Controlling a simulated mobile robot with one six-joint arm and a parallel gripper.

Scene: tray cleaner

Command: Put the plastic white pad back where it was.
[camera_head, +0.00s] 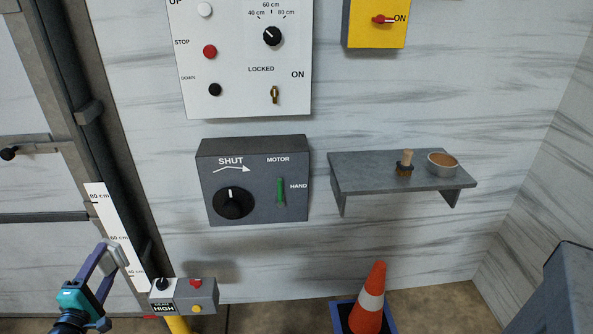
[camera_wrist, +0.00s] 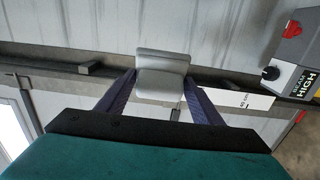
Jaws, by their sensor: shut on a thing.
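My gripper (camera_head: 111,258) is at the lower left of the head view, in front of the metal door frame and the white height scale. Its purple fingers are shut on a pale grey-white pad (camera_wrist: 162,72), which shows between the fingertips in the wrist view. In the head view the pad is small and partly hidden by the fingers. The pad is held in the air. The pictures do not show where the pad was before.
A grey shelf (camera_head: 350,169) on the wall holds a brush (camera_head: 405,164) and a round bowl (camera_head: 443,164). A grey button box (camera_head: 190,296) on a yellow post stands just right of my gripper. An orange cone (camera_head: 367,308) stands on the floor. A dark control box (camera_head: 258,180) is on the wall.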

